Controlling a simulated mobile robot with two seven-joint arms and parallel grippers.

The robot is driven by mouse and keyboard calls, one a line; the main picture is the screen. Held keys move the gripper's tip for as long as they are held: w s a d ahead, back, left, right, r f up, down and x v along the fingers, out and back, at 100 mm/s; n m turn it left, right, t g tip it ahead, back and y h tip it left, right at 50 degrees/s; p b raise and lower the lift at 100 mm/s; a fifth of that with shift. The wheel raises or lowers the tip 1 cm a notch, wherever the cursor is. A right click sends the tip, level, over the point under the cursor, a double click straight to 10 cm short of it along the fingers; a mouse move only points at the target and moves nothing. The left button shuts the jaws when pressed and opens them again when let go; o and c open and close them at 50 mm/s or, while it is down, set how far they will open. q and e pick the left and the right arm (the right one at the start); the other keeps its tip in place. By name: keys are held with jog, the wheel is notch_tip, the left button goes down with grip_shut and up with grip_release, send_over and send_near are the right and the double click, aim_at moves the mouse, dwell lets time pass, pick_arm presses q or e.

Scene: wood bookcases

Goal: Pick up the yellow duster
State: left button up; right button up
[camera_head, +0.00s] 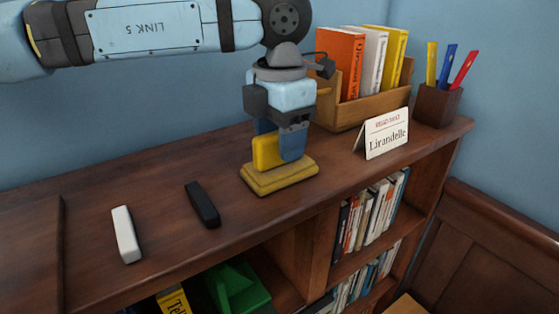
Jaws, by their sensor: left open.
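The yellow duster (279,176) lies on top of the wood bookcase, with a flat base and an upright yellow block-like handle. My left gripper (280,148) comes down from above, its fingers at the handle. A blue finger shows at the handle's right side, and another blue part shows just above and behind it. The jaws are open around or beside the handle; the far finger is mostly hidden. My right gripper is not in view.
A black bar (203,205) and a white bar (126,234) lie to the left on the bookcase top (165,185). A name card (386,133), a wooden box (350,114) of books and a pen cup (437,103) stand to the right. Shelves below hold books and a green object (238,289).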

pick_arm(q)
grip_shut()
dwell(0.3)
notch_tip(320, 180, up, 20)
jog(key=p, duration=0.1)
jog(key=shift+p, duration=0.3)
jog(key=c, duration=0.7)
grip_release()
jog(key=shift+c, duration=1.1)
jog(key=shift+f, duration=0.1)
